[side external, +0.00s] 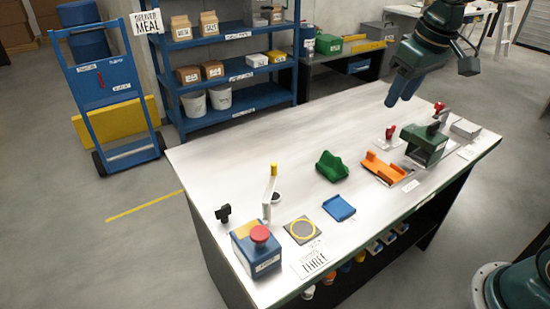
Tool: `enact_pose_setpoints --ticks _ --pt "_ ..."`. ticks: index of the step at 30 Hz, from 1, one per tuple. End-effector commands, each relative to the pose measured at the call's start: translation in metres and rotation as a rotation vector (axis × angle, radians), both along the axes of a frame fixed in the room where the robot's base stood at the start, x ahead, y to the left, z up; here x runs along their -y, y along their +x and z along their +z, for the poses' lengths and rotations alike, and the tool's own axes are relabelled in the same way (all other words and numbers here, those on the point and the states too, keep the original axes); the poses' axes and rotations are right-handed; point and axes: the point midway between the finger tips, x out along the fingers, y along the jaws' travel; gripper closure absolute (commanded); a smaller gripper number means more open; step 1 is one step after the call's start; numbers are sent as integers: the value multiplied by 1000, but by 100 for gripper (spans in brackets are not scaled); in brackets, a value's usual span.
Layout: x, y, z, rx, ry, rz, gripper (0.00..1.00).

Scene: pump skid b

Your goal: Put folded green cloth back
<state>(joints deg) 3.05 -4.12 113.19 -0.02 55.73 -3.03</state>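No held object shows at the fingertips.
An orange tray (381,168) and a dark green machine (424,146) with red-handled clamps stand to the right. A blue tray (339,208), a dark square pad (302,230) and a red-button box (257,250) lie nearer the front. The table's far left is clear.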

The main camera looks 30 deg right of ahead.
Motion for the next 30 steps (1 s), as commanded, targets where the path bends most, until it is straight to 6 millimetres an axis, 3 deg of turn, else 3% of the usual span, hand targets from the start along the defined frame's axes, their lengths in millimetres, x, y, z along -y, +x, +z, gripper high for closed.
enact_pose_setpoints --ticks 8,18,24,30 --pt "-9 -68 12 82 2 2 62" --pt "-16 -143 2 175 8 4 62" --pt "-18 -171 -10 214 12 3 62" --pt "-19 -181 -16 227 14 4 62"
